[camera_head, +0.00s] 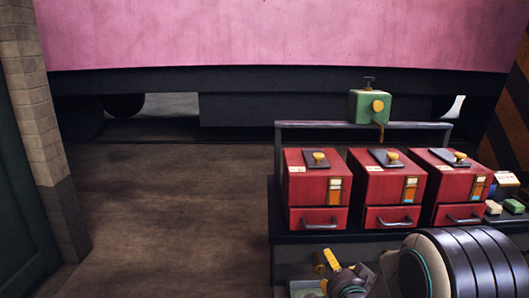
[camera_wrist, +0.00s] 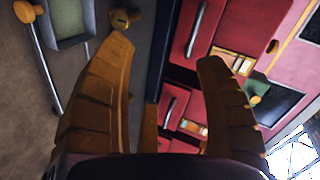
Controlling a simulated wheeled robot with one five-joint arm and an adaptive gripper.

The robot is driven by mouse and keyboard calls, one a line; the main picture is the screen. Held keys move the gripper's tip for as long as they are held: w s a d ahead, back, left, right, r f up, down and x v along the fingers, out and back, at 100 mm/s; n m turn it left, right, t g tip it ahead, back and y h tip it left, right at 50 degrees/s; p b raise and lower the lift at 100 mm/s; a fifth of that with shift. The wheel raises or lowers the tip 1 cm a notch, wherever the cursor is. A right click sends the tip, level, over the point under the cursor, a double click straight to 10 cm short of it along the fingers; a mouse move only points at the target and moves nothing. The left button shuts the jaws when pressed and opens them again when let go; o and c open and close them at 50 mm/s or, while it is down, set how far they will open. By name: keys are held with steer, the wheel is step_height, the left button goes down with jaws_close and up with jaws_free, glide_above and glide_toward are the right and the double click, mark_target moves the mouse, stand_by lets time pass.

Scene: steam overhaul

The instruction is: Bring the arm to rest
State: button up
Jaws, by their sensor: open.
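My gripper (camera_wrist: 165,56) is open, its two ribbed orange-brown fingers spread apart in the wrist view. Nothing shows held between them. Beyond the fingers are red box fronts with metal handles (camera_wrist: 195,30), and a dark strip runs between them and the floor side. In the head view my arm comes in at the lower right, in front of the bench (camera_head: 375,238).
Three red boxes (camera_head: 320,188) with drawers stand on the bench. A green device (camera_head: 371,107) sits on the rail (camera_head: 300,125) behind them. Small green and white blocks (camera_head: 513,206) lie at right. A brick pillar (camera_head: 45,140) stands left. The floor (camera_head: 170,210) between is clear.

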steer(key=s+r+n+g+p, duration=0.35)
steer(key=s+r+p, duration=0.4)
steer(key=r, duration=0.25)
steer(key=s+r+n+g+p, duration=0.2)
steer(key=s+r+n+p, duration=0.3)
steer(key=r+p, duration=0.45)
steer(key=s+r+n+g+p, duration=0.4)
steer(key=s+r+p, duration=0.7)
steer(key=s, duration=0.6)
step_height(320, 180, up, 2)
steer(key=shift+s+a+r+g, duration=0.2)
steer(key=shift+s+r+g, duration=0.05)
steer(key=shift+s+g, duration=0.2)
